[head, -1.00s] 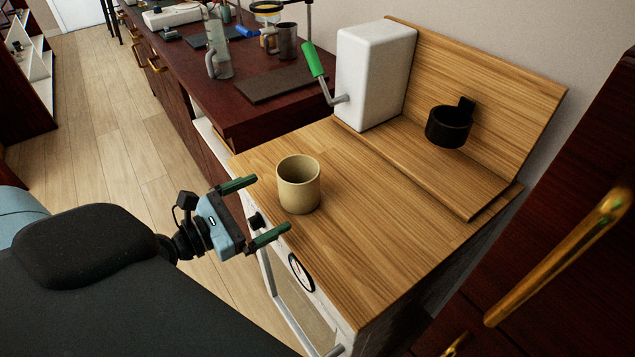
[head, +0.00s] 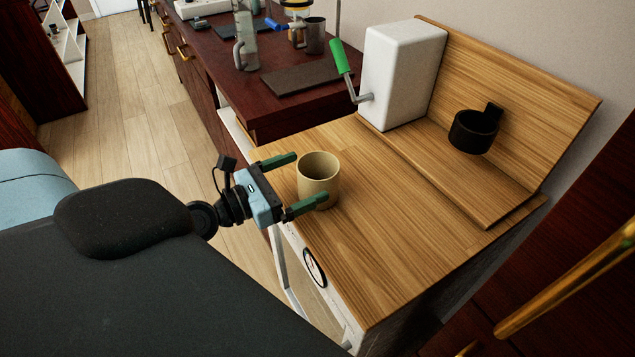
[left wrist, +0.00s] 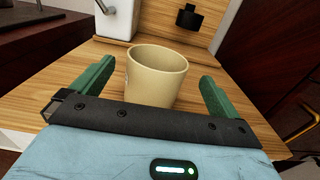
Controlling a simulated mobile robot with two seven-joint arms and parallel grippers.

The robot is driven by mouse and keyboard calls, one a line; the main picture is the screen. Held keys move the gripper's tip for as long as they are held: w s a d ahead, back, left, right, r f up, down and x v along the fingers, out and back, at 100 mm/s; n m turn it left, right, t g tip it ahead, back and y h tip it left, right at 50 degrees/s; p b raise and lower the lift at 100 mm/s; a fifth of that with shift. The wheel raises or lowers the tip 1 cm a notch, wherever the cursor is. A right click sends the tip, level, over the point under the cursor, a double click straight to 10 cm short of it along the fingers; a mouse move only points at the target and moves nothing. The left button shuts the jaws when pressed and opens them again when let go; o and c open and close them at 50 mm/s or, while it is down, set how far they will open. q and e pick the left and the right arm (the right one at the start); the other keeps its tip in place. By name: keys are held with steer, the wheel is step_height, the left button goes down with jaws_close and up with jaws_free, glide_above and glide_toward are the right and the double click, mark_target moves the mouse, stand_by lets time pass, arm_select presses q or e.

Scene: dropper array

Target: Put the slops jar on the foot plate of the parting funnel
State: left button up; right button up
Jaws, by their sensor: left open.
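A beige, open-topped jar (head: 318,178), which I take to be the slops jar, stands upright near the left edge of the wooden counter. It also shows in the left wrist view (left wrist: 155,76). My left gripper (head: 292,183) is open, its green fingers reaching toward the jar, one on each side. In the left wrist view the jar stands between the fingers with gaps on both sides. A glass vessel with amber contents (head: 296,10), beside a thin upright rod, is cut off at the top; I cannot tell whether it is the parting funnel. No foot plate is clearly visible. My right gripper is out of view.
A white box (head: 403,75) with a green-handled crank and a black cup (head: 473,132) are at the counter's back. A dark red bench (head: 262,118) beyond holds a clear jug (head: 246,45), a metal mug (head: 315,36) and a dark mat (head: 300,78). The counter's front is clear.

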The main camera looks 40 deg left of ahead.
mark_target(335, 161)
arm_select(q)
steer(key=x, duration=0.3)
steer(key=shift+w+r, duration=0.15)
steer(key=shift+w, duration=0.2)
steer(key=shift+w+d+p, duration=0.25)
steer(key=shift+w+p, duration=0.1)
steer(key=shift+w, duration=0.2)
steer(key=c, duration=1.2)
steer(key=shift+o, duration=0.2)
